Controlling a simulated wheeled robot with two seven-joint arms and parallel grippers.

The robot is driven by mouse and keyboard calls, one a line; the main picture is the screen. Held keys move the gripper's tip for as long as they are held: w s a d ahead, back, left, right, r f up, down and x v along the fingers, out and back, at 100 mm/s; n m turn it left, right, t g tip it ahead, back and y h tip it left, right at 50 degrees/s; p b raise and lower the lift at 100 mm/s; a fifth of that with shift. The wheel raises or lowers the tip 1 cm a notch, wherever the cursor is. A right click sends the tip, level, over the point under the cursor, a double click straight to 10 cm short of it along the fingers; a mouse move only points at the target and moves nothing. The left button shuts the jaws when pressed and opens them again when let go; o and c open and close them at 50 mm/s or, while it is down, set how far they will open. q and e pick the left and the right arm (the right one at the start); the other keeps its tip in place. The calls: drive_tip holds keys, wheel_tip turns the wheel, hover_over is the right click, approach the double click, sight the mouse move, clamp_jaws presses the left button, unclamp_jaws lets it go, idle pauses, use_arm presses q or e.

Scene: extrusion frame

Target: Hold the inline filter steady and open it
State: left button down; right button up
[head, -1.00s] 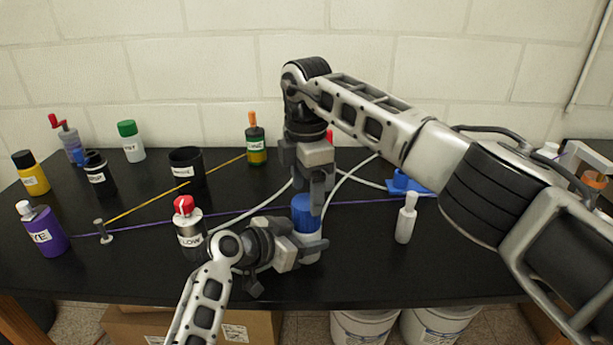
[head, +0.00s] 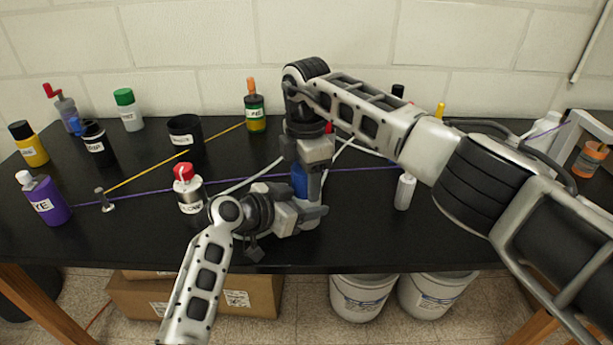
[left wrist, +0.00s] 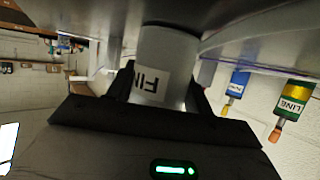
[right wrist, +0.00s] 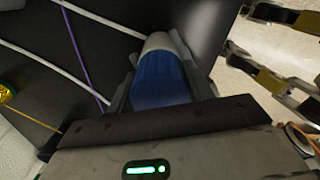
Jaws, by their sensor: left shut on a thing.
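The inline filter has a blue top (head: 299,180) and a pale body. In the left wrist view the body (left wrist: 166,48) carries a white label that reads "FIN", partly hidden. My left gripper (head: 303,216) is shut on this body from the left side. My right gripper (head: 313,178) points down from above, its fingers on either side of the blue top. In the right wrist view the blue top (right wrist: 160,80) fills the space between the fingers. Whether they press on it is unclear. The filter stands upright, largely hidden by both grippers in the head view.
A red-capped bottle labelled LOW (head: 188,190) stands close left of my left gripper. A small white bottle (head: 404,191) stands to the right. Pale tubes and a purple cord (head: 140,193) cross the black table. Several bottles stand at the left and back.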

drive_tip(key=n, duration=0.6)
drive_tip(key=shift+n, duration=0.4)
drive_tip(key=n, duration=0.6)
drive_tip(key=o, duration=1.1)
drive_tip(key=shift+r, duration=0.1)
